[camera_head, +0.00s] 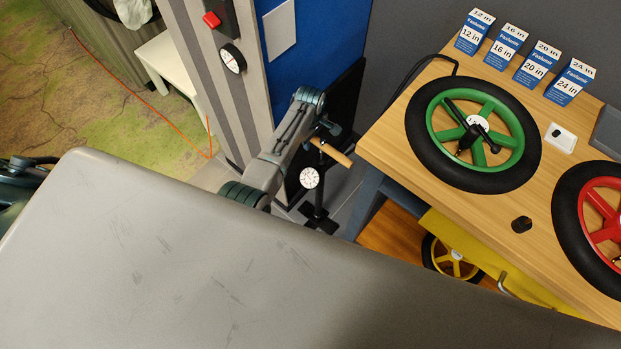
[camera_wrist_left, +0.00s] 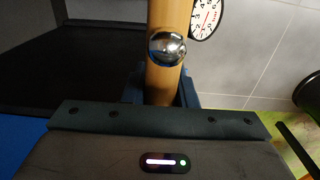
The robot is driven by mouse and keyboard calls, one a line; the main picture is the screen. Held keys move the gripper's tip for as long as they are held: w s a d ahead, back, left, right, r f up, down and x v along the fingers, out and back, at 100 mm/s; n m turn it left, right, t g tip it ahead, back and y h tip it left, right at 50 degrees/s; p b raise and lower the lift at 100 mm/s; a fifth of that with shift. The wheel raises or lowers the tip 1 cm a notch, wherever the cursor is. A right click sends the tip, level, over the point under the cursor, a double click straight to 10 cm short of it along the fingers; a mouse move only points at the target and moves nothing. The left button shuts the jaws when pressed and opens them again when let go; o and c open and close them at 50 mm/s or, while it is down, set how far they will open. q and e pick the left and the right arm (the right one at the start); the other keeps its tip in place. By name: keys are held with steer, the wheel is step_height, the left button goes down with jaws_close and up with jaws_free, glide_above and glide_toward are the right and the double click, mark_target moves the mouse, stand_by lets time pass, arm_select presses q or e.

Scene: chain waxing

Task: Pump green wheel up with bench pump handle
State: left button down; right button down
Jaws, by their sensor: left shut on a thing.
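The green wheel (camera_head: 473,134) with a black tyre lies flat on the wooden bench, with a black pump head and hose over its hub. The floor pump (camera_head: 316,192) stands upright beside the bench, with a round white gauge. Its wooden handle (camera_head: 331,151) lies crosswise at the top. My left gripper (camera_head: 322,133) is shut on the handle. In the left wrist view the handle (camera_wrist_left: 160,80) runs between the fingers, with a metal knob on it and part of the gauge (camera_wrist_left: 206,18) behind. My right gripper is not in view.
The bench (camera_head: 395,150) also holds a red wheel (camera_head: 600,232), blue size boxes (camera_head: 535,62), a white item (camera_head: 560,138) and a small black object (camera_head: 521,224). A yellow wheel (camera_head: 452,258) is below. A grey wall panel with a red button (camera_head: 211,19) stands behind my arm.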

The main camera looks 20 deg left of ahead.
arm_select(q)
steer(key=shift+s+f, duration=0.4)
steer(key=shift+f, duration=0.25)
step_height(320, 180, down, 2)
steer(key=shift+f+b, duration=0.15)
steer(key=shift+b, duration=0.75)
step_height(320, 180, up, 36)
steer(key=p, duration=1.7)
steer(key=shift+w+p, duration=0.4)
steer(key=shift+w, duration=0.05)
steer(key=shift+a+f, duration=0.1)
steer(key=shift+f, duration=0.1)
